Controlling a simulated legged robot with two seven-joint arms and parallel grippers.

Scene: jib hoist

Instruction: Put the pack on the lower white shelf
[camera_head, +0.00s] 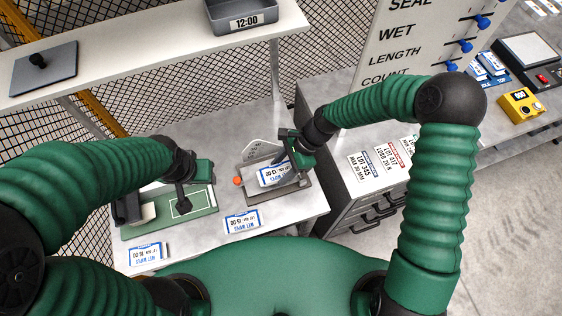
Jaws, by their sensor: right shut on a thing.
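A white-and-blue pack (270,176) with printed text lies over a grey device at the middle of the bench. My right gripper (287,164) is at the pack's right end and shut on it; its fingers hide part of the pack. Two similar packs lie on the bench, one at the front middle (242,222) and one at the front left (147,253). My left gripper (184,203) is over a green board; its jaw opening is unclear. A white shelf (135,48) runs above the back of the bench; the white-grey bench top (215,140) lies below it.
The grey device (291,194) has an orange knob (238,181). The green board (187,222) is left of it. The shelf bears a dark plate (43,68) and a grey bin marked 12:00 (243,14). A drawer cabinet (355,215) stands right, with a lettered panel (400,60) behind.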

